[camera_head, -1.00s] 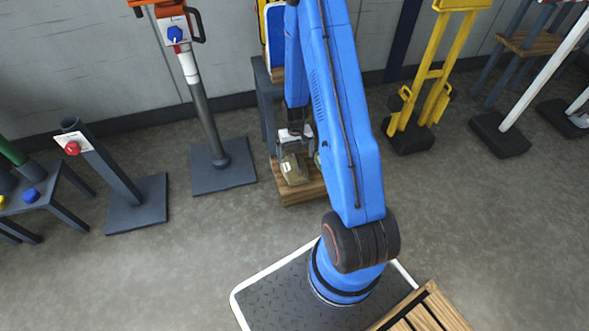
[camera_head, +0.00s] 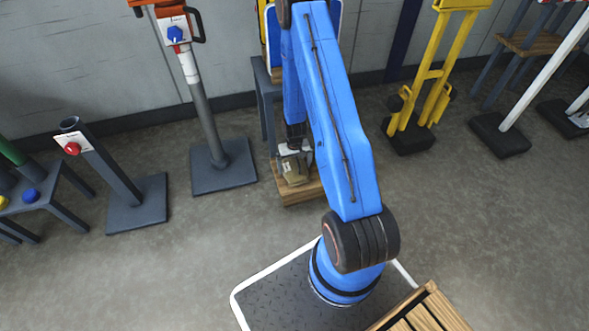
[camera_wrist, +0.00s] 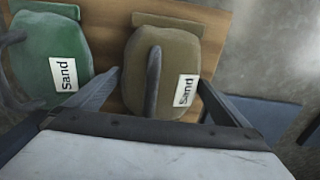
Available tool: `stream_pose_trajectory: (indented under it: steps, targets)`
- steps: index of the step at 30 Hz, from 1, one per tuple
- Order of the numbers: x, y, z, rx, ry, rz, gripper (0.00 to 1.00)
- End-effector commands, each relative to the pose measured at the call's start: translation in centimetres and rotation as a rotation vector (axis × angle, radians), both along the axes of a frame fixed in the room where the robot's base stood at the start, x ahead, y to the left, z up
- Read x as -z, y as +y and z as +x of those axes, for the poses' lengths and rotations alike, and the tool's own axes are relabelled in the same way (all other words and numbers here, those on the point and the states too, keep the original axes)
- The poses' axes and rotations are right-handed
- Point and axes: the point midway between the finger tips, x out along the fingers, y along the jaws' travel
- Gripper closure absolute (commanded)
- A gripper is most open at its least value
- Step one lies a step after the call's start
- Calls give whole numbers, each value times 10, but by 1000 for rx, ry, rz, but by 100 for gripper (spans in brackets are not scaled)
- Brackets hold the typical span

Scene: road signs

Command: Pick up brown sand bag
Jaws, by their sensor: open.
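The brown sand bag (camera_wrist: 165,68) lies on a wooden pallet (camera_wrist: 112,100) in the wrist view, its white "Sand" label facing up. In the head view the brown bag (camera_head: 294,172) is partly covered by my gripper (camera_head: 294,150). The pallet's near edge (camera_head: 303,198) shows in the head view.
A green sand bag (camera_wrist: 50,55) lies close left of the brown one in the wrist view. In the head view, a grey post stand (camera_head: 222,165) is on the left and a yellow stand (camera_head: 425,90) on the right.

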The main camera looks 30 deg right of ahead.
Motion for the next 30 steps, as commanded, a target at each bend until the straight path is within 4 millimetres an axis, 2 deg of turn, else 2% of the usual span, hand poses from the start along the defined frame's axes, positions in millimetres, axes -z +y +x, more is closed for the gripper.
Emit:
stream_pose_trajectory:
  steps: [8, 9, 15, 17, 18, 26, 30]
  targets:
    - [3, 0, 0, -1, -1, 0, 0]
    - [3, 0, 0, -1, -1, 0, 2]
    - [3, 0, 0, -1, -1, 0, 50]
    - [3, 0, 0, -1, -1, 0, 65]
    - [2, 0, 1, -1, -2, -1, 68]
    - [1, 0, 1, -1, -2, -1, 68]
    - [-7, 0, 1, -1, -4, -1, 68]
